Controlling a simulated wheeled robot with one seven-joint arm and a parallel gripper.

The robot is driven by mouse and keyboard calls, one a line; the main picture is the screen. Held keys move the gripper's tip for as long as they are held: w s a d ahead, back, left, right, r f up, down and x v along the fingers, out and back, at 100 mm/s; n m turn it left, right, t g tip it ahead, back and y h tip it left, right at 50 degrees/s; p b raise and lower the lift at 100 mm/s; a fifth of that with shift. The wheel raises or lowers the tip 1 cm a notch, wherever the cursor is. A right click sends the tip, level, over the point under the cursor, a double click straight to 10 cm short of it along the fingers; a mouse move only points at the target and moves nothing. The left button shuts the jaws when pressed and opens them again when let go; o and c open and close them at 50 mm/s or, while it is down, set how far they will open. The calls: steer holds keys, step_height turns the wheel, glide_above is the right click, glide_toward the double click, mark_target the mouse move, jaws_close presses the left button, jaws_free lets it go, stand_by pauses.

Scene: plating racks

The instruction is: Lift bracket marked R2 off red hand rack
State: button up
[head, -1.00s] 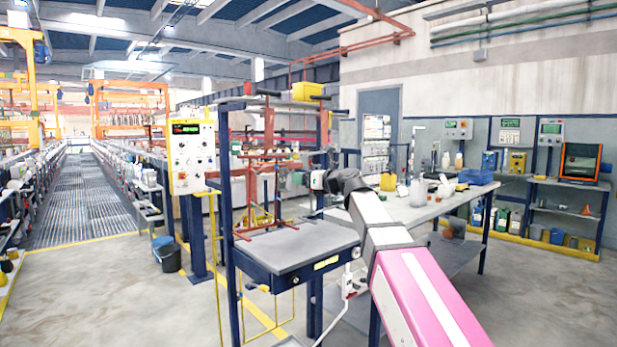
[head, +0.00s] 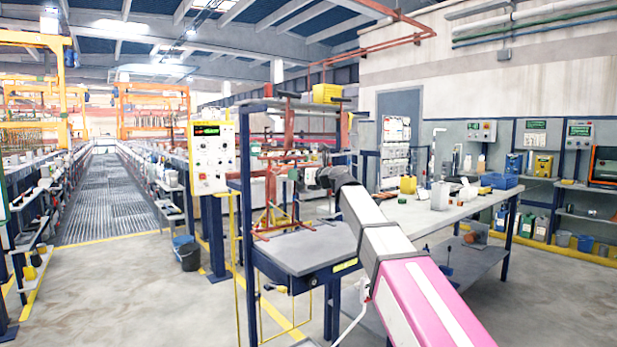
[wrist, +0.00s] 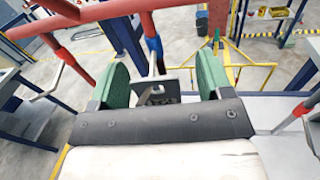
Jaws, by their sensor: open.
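The red hand rack (head: 266,196) hangs in the blue frame above the grey bench in the head view. Its red bars (wrist: 150,28) also cross the upper left of the wrist view. My gripper (head: 298,177) is at the rack's right side. In the wrist view my gripper (wrist: 161,76) has its two green fingers apart. A grey metal bracket (wrist: 172,86) with a hole shows between them, by the rack's bar. No marking is legible on it, so I cannot tell if it is R2. Contact with the fingers is not clear. The gripper's dark body hides its lower part.
The grey bench top (head: 300,250) lies below the rack. The blue frame post (head: 245,210) stands left of it. A red arm with a metal rod (wrist: 300,108) shows at the wrist view's right.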

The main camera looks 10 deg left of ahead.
steer(key=shift+a, duration=0.15)
steer(key=c, duration=1.1)
steer(key=shift+s+r, duration=0.1)
steer(key=shift+r, duration=0.4)
